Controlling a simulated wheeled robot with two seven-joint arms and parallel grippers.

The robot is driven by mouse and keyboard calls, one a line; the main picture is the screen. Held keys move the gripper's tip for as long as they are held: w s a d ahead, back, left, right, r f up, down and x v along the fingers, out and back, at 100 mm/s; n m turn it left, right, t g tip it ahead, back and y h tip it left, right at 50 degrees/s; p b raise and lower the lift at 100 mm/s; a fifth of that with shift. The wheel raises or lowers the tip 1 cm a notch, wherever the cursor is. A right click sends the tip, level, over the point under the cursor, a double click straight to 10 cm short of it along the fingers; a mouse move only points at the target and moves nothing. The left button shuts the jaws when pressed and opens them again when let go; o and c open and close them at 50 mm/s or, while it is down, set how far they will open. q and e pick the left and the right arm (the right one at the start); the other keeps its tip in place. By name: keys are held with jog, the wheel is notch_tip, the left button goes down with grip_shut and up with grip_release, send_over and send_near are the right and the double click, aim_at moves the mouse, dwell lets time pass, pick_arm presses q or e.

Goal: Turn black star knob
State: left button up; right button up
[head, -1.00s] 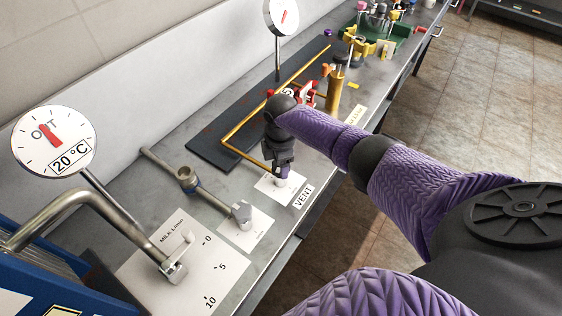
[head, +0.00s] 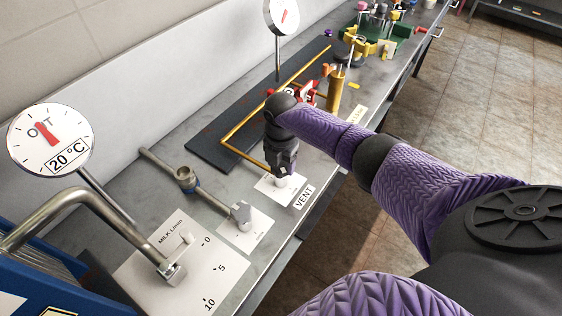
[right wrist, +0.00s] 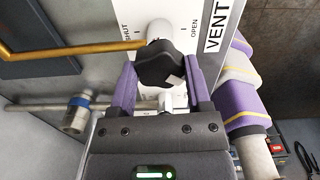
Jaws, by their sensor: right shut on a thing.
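The black star knob (right wrist: 163,68) shows in the right wrist view, on a white valve body in front of a plate marked SHUT and OPEN. A pale patch shows on its right side. My right gripper (right wrist: 162,88) has its two purple fingers on either side of the knob and is shut on it. In the head view my right gripper (head: 282,172) points down at the VENT plate (head: 268,190), and it hides the knob there. My left gripper is not in view.
The VENT label (head: 304,196) lies at the bench's front edge. A brass pipe (head: 240,130) runs beside the gripper. A grey pipe valve (head: 187,180), the MILK plate (head: 200,262) and a 20 °C dial (head: 52,140) stand left. Red fittings and a brass cylinder (head: 334,95) stand behind.

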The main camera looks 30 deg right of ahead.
aim_at(281, 165)
jog(key=shift+r+n, duration=0.1)
jog(key=shift+n, duration=0.2)
jog(key=o, duration=1.3)
notch_tip(281, 165, up, 10)
jog(key=p, duration=0.3)
